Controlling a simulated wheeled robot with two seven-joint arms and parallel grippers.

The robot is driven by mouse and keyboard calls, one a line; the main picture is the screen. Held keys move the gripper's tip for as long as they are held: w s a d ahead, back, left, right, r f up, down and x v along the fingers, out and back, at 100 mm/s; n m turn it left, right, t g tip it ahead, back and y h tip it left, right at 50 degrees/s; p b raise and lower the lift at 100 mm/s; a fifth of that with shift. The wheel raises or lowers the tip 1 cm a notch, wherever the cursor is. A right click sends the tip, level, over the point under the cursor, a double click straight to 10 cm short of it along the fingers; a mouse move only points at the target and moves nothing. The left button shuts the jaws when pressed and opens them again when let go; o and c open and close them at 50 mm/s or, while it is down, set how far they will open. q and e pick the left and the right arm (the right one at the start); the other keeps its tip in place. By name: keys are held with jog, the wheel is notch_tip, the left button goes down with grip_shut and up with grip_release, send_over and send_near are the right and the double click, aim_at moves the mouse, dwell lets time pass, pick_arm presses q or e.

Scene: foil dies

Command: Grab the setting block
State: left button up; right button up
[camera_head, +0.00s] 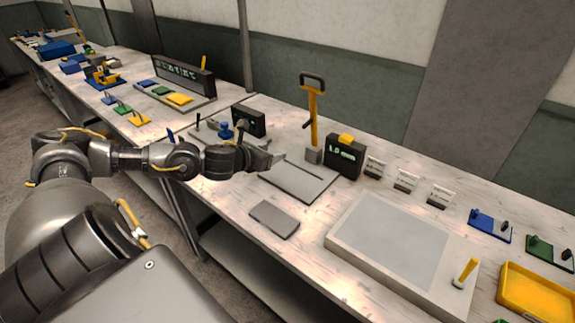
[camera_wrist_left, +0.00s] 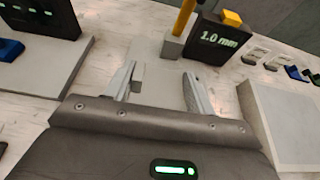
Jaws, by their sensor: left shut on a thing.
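My left gripper (camera_head: 266,160) reaches in over the left end of the grey flat plate (camera_head: 300,184). My right gripper is not in view.
A yellow-handled post (camera_head: 313,115) and a dark "1.0 mm" display (camera_head: 343,157) stand behind the plate. A grey slab (camera_head: 274,219) lies in front. A large pale-topped platform (camera_head: 344,236) and a yellow tray (camera_head: 508,283) are to the right.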

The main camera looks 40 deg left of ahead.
aim_at(271, 149)
pick_arm(q)
jog(key=s, duration=0.1)
jog(key=s+a+r+b, duration=0.1)
jog(key=s, duration=0.1)
jog(key=shift+a+r, duration=0.2)
jog(key=shift+a, duration=0.1)
jog(key=shift+s+a+r+b, duration=0.25)
jog(key=shift+s+r+b, duration=0.1)
jog(key=shift+s, duration=0.15)
jog(key=shift+s+a+r+b, duration=0.2)
jog(key=shift+s+r, duration=0.1)
jog(key=shift+s, duration=0.2)
